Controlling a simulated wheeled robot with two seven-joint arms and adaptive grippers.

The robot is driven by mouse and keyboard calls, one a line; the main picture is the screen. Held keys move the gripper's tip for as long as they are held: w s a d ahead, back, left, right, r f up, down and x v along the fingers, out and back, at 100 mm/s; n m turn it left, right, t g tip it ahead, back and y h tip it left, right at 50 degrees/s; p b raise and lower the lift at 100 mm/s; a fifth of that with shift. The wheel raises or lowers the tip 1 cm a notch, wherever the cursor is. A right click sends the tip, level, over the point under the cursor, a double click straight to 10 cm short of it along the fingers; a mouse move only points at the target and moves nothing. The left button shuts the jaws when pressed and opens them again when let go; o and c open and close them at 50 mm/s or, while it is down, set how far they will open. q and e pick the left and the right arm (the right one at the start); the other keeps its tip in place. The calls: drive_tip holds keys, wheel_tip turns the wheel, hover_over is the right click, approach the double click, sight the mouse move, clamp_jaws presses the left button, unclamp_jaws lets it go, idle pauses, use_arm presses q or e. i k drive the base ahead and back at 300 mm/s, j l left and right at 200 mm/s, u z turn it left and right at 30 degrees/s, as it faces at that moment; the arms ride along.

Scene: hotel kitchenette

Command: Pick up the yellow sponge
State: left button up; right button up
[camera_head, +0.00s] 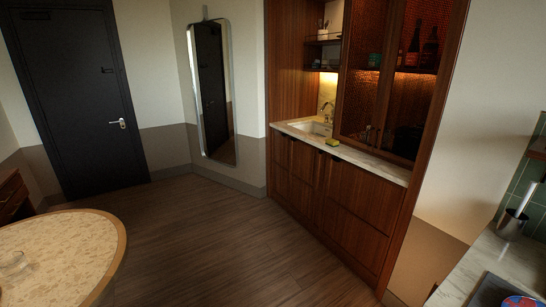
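The yellow sponge (332,142) lies on the pale marble counter (372,160) of the wooden kitchenette, near the front edge and just right of the sink. It is small and far off in the head view, with a darker side or shadow at its base. Neither of my grippers is in view.
A marble counter (515,258) with a dark pot (511,225) is at the lower right. The wooden floor (235,245) between them is clear up to the kitchenette cabinets (345,205).

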sight(331, 142)
drive_tip(key=i+u, duration=0.25)
drive_tip(key=i, duration=0.6)
drive_tip(key=i+z, duration=0.3)
drive_tip(key=i, duration=0.2)
drive_tip(key=i+z, duration=0.3)
drive_tip(key=i, duration=0.15)
drive_tip(key=i+z, duration=0.25)
drive_tip(key=i, duration=0.25)
drive_tip(key=i+z, duration=0.25)
drive_tip(key=i, duration=0.3)
drive_tip(key=i+l, duration=0.15)
drive_tip(key=i, duration=0.25)
drive_tip(key=i+l, duration=0.15)
drive_tip(key=i, duration=0.25)
